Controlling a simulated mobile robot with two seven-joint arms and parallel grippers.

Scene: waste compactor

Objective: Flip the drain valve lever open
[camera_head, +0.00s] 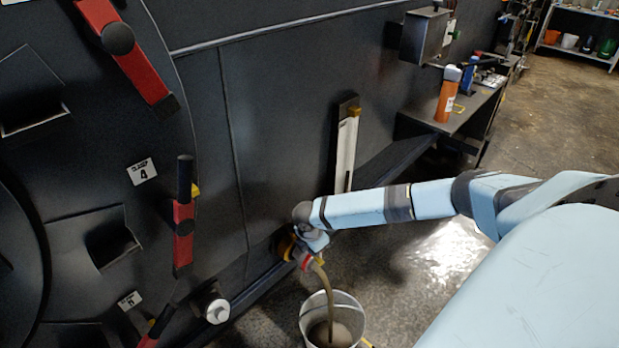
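The drain valve (287,248) sticks out low on the dark compactor wall, with brass-yellow and red parts. A small red part (306,261), perhaps the lever, shows just below my gripper; its exact angle is hard to see. A brownish stream or hose (328,291) curves down from the valve into a metal bucket (303,318) on the floor. My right arm comes in from the right, and its gripper (312,243) is at the valve, touching or very close to it. The fingers are small and partly hidden, so their opening is unclear. My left gripper is out of view.
Red-handled latches (183,232) line the compactor door at left. A white-capped fitting (217,311) sits low on the wall. A side shelf (462,112) holds an orange bottle (447,95) and tools. Open concrete floor (545,125) lies at right.

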